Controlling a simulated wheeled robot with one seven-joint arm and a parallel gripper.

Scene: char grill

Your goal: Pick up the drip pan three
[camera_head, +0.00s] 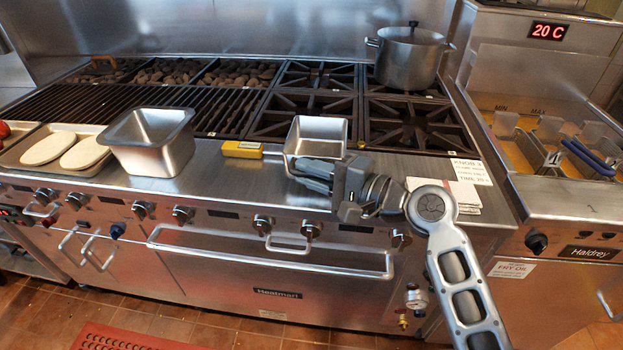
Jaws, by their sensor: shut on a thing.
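A larger deep steel pan (152,150) stands on the ledge to the left. No number or label is readable on either pan.
A yellow block (242,149) lies between the pans. A tray (20,163) with pale flat pieces is at far left. A lidded pot (408,58) stands on the back right burner. Papers (440,194) lie right of my gripper. A fryer (565,205) stands at right.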

